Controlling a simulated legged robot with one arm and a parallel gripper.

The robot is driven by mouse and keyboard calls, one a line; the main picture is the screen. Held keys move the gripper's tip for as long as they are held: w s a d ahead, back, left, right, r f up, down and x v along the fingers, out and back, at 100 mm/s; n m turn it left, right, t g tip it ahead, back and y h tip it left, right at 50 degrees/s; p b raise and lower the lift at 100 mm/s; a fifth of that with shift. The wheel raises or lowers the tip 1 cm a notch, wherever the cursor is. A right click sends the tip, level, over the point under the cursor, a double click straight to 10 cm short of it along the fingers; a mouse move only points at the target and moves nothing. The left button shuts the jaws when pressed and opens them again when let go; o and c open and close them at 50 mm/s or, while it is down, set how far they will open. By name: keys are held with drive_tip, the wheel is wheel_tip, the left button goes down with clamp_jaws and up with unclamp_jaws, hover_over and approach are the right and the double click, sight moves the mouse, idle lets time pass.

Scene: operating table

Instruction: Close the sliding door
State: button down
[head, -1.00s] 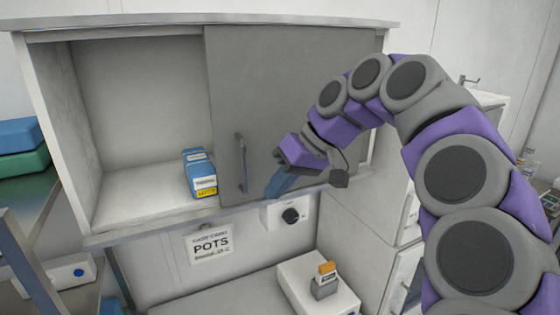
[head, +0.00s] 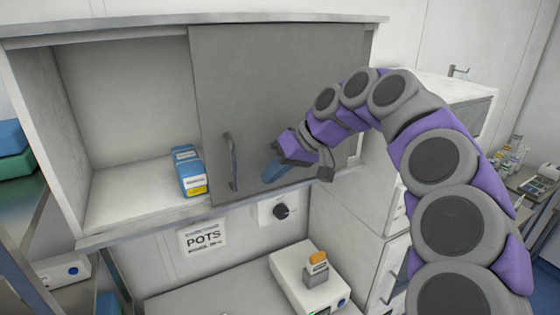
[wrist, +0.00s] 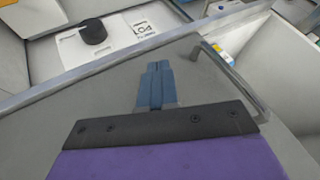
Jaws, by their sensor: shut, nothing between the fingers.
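The grey sliding door (head: 280,95) covers the right part of the wall cabinet. The left part of the cabinet stands open. A vertical bar handle (head: 231,162) is near the door's left edge. My gripper (head: 272,170) is in front of the door's lower part, to the right of the handle. Its blue fingers are shut and empty. In the wrist view the fingers (wrist: 155,80) point along the grey door panel (wrist: 90,110), and the handle (wrist: 235,78) is to their right, apart from them. I cannot tell whether the fingers touch the door.
A blue box (head: 188,172) with a yellow label stands on the cabinet floor (head: 130,190), left of the door. Below are a POTS sign (head: 203,239), a black knob (head: 281,211) and a white device (head: 300,275). Shelves with blue and green boxes are at the left.

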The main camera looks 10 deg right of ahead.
sight(246, 182)
drive_tip(key=a, duration=0.1)
drive_tip(key=a+f+p, duration=0.1)
drive_tip(key=a, duration=0.3)
drive_tip(key=shift+s+a+f, duration=0.1)
drive_tip(key=shift+s+f, duration=0.15)
drive_tip(key=shift+w+a, duration=0.1)
drive_tip(key=shift+a, duration=0.35)
drive_tip(key=shift+d, duration=0.4)
drive_tip(key=s+a, duration=0.4)
drive_tip(key=a, duration=0.9)
drive_tip(key=s+a+p, duration=0.1)
drive_tip(key=s+a, duration=0.4)
drive_tip(key=a, duration=0.9)
drive_tip(key=shift+a, duration=0.15)
